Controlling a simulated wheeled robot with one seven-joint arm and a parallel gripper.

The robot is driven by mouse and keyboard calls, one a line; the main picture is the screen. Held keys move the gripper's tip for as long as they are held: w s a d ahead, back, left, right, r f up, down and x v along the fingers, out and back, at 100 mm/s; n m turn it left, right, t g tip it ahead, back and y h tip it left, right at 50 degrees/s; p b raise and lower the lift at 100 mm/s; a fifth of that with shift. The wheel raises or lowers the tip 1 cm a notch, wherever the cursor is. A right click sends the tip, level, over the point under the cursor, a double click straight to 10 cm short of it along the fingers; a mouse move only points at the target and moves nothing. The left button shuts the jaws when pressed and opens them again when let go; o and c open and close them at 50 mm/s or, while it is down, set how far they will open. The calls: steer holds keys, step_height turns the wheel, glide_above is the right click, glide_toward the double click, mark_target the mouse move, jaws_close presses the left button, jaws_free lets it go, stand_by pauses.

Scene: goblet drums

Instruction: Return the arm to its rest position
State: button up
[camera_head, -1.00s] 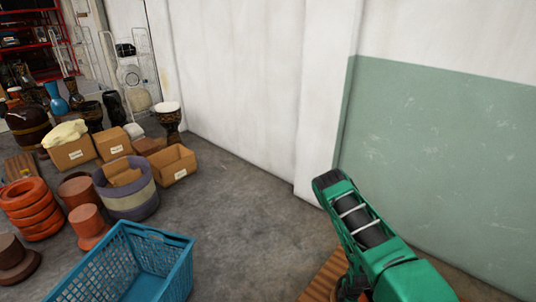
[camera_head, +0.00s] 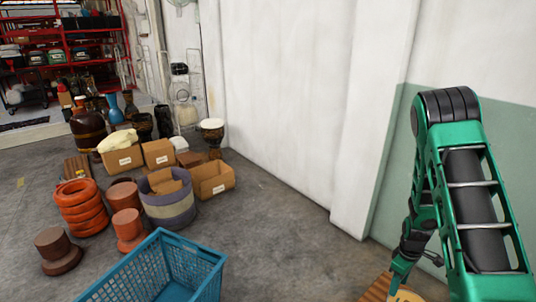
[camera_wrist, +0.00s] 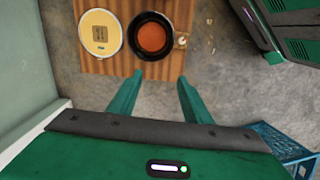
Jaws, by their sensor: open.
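My green arm (camera_head: 468,195) rises at the right of the head view, bent at a black-capped joint near its top. Its far part hangs down behind the near link, ending low at my gripper (camera_head: 397,284). In the wrist view my gripper (camera_wrist: 161,76) has its two green fingers spread apart with nothing between them. Beyond the fingertips is a wooden slatted surface (camera_wrist: 85,62). On it sit a round cream-topped item (camera_wrist: 100,33) and a black-rimmed round item (camera_wrist: 151,36) with an orange-brown middle. The fingers appear apart from both.
A white and green wall (camera_head: 285,110) runs along the right. A blue basket (camera_head: 205,270) stands on the floor at front centre. Cardboard boxes (camera_head: 212,180), drums, orange rings (camera_head: 80,208) and a grey-purple tub (camera_head: 170,208) crowd the left. Grey floor between basket and wall is clear.

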steer(key=s+r+m, duration=0.3)
steer(key=s+r, duration=0.2)
steer(key=r, duration=0.6)
steer(key=s+r+m, duration=0.3)
steer(key=s+r, duration=0.1)
steer(key=r, duration=0.8)
steer(key=s+a+r+m, duration=0.2)
steer(key=s+r, duration=0.4)
steer(key=s, duration=0.4)
steer(key=s+a+r+m, duration=0.2)
steer(key=s+r+m, duration=0.3)
steer(key=s, duration=0.6)
steer(key=shift+a+r+m+y, duration=0.3)
steer(key=shift+a+r+y, duration=0.1)
steer(key=shift+r, duration=0.4)
